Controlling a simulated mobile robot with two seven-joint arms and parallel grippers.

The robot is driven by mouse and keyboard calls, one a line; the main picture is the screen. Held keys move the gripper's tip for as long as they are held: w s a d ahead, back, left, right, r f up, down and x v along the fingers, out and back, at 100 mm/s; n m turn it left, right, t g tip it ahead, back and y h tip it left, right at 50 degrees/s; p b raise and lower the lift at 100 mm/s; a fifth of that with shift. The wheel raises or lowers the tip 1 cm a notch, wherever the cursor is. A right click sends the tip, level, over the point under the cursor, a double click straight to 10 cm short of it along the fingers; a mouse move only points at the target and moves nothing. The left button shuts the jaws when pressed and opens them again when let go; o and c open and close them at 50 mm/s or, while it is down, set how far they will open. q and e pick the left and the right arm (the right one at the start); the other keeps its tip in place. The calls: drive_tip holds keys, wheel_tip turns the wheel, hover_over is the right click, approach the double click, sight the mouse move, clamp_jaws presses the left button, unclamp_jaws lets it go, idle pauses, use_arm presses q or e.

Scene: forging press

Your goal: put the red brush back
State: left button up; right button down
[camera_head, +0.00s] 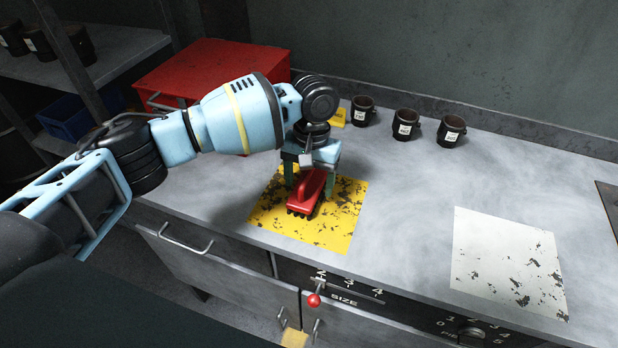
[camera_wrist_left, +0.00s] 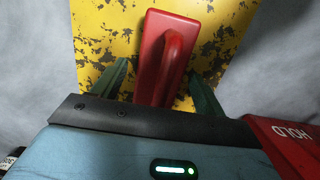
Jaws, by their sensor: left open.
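The red brush (camera_head: 308,192) rests on the yellow worn square (camera_head: 268,216) on the grey worktop. Its dark bristles face down. My left gripper (camera_head: 306,182) is over the yellow square, pointing down at the brush. In the left wrist view, the brush (camera_wrist_left: 165,58) lies between the two green fingers of my left gripper (camera_wrist_left: 160,88), with a gap on each side. The gripper is open, and the fingers stand around the brush without visibly closing on it. The far part of the brush is partly hidden by the gripper. My right gripper is not in view.
Several dark labelled cups, such as this one (camera_head: 406,124), stand along the back wall. A white worn square (camera_head: 500,262) lies to the right. A red box (camera_head: 215,68) stands behind my left arm. A lever with a red knob (camera_head: 314,300) sticks out at the front. The worktop between the squares is clear.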

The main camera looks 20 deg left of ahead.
use_arm(q)
drive_tip(key=r, duration=0.4)
drive_tip(key=w+r, duration=0.1)
drive_tip(key=r, duration=0.7)
drive_tip(key=shift+w+r+p, duration=0.1)
drive_tip(key=shift+w+p, duration=0.1)
drive_tip(key=shift+p, duration=0.15)
